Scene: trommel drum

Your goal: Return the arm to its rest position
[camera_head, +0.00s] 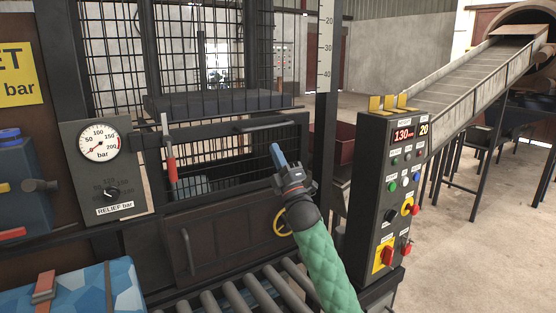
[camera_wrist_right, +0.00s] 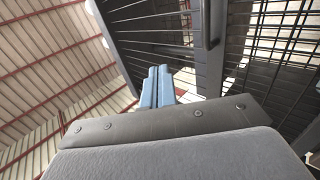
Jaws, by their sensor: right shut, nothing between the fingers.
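My right gripper (camera_head: 277,154) is in the middle of the head view, at the end of my green-sleeved arm. Its blue fingers point up and to the left, in front of the mesh gate of the press. The fingers are shut with nothing between them. In the right wrist view the blue fingers (camera_wrist_right: 157,87) lie close together, pointing up toward the dark bars and mesh. No object is at the fingertips. My left gripper does not show in the head view.
A control panel (camera_head: 392,190) with buttons and a display stands just right of my right arm. A gauge box (camera_head: 104,165) and a red-handled lever (camera_head: 170,165) are at left. Rollers (camera_head: 240,293) lie below. A sloping conveyor (camera_head: 470,85) rises at right; open floor lies beneath it.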

